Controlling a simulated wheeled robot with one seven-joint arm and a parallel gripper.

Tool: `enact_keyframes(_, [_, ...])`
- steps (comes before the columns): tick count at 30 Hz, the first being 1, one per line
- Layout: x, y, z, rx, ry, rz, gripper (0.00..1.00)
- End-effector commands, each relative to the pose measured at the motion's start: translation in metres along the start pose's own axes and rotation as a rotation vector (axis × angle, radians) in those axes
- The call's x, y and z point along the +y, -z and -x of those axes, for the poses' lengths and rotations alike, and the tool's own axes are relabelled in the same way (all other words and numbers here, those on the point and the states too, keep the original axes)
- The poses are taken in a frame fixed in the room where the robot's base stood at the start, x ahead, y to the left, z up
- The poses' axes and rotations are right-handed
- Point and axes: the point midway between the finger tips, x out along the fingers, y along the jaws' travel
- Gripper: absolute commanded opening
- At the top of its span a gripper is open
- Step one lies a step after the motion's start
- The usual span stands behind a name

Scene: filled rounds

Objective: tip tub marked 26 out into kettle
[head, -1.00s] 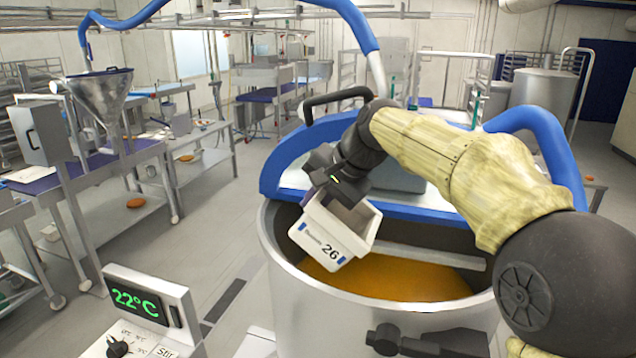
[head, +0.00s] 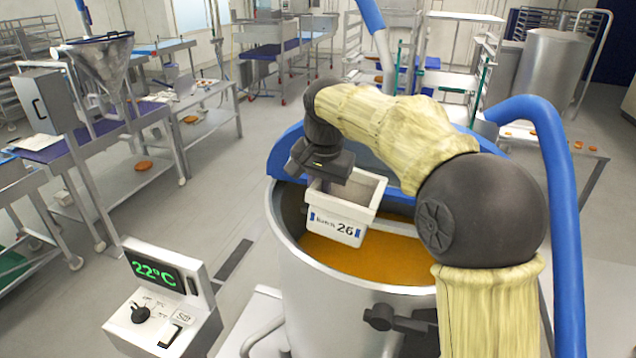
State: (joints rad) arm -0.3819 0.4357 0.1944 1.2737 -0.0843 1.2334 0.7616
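The white tub marked 26 (head: 335,231) hangs over the mouth of the kettle, its label facing me. It is nearly upright with a slight tilt, and its visible inner wall is pale; its floor is hidden from here. My gripper (head: 327,178) is at the tub's back left rim and holds it there; the fingertips are mostly hidden behind the wall. The steel kettle (head: 322,287) stands open below, with orange-brown liquid (head: 385,262) inside. The tub is above the liquid, apart from it.
A control box (head: 165,300) reading 22°C stands left of the kettle. The blue-edged lid (head: 284,160) is raised behind it. A blue pipe (head: 560,200) rises at the right. Tables (head: 120,165) and a steel funnel (head: 100,60) stand at the left, with open floor between.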

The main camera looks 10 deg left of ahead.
Motion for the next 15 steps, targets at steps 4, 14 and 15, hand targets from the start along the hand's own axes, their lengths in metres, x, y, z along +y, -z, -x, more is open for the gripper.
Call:
enact_keyframes(4, [0.0,0.0,0.0,0.0,-0.104,0.019,0.0])
enact_keyframes(14, [0.004,-0.026,0.004,0.001,-0.139,0.022,0.0])
enact_keyframes(15, [0.004,-0.03,0.005,0.002,-0.139,0.022,0.0])
